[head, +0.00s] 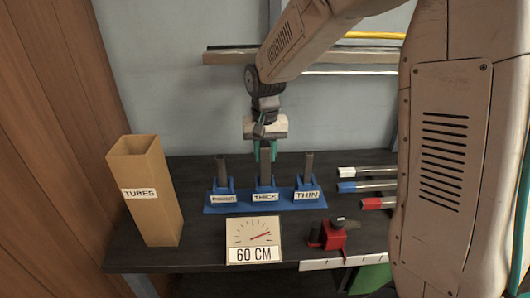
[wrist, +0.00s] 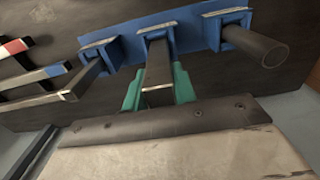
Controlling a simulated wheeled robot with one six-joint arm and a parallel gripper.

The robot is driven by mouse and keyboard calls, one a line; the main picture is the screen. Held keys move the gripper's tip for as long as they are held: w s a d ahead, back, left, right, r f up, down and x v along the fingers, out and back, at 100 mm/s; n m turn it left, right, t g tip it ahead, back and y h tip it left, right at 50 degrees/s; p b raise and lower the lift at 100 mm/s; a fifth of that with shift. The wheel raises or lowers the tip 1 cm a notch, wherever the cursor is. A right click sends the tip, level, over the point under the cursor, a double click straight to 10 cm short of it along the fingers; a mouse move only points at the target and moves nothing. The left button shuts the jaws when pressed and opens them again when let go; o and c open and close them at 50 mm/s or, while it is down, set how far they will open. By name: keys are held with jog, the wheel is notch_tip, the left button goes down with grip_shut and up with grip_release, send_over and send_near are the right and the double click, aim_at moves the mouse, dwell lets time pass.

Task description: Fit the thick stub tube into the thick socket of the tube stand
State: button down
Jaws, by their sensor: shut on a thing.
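The blue tube stand (head: 222,208) lies on the dark bench with three sockets in a row. The thick socket (head: 265,186), labelled THICK, is in the middle. The grey thick stub tube (head: 265,165) stands upright at it, its lower end in or at the socket mouth; how deep cannot be told. It also shows in the wrist view (wrist: 158,72), lined up with the middle socket (wrist: 154,24). My gripper (head: 265,151), with teal fingers, is shut on the tube's upper part, above the stand. The fingers also flank it in the wrist view (wrist: 158,88).
Other tubes stand in the left socket (head: 221,169) and the THIN socket (head: 308,166), close on both sides. A TUBES box (head: 150,205) is at left, a 60 CM gauge sign (head: 254,240) and red tool (head: 328,235) in front. Several colour-ended tubes (head: 365,187) lie at right.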

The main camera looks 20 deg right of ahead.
jog(key=shift+f, duration=0.55)
jog(key=c, duration=1.1)
grip_release()
notch_tip(320, 180, up, 13)
jog(key=shift+s+r, duration=0.1)
jog(key=shift+r, duration=0.05)
jog(key=s+d+n, duration=0.1)
jog(key=s, duration=0.9)
jog(key=s+d+n, duration=0.1)
jog(key=s, duration=0.9)
jog(key=s+d+f+n+t, duration=0.1)
jog(key=s, duration=0.9)
jog(key=shift+n, duration=0.3)
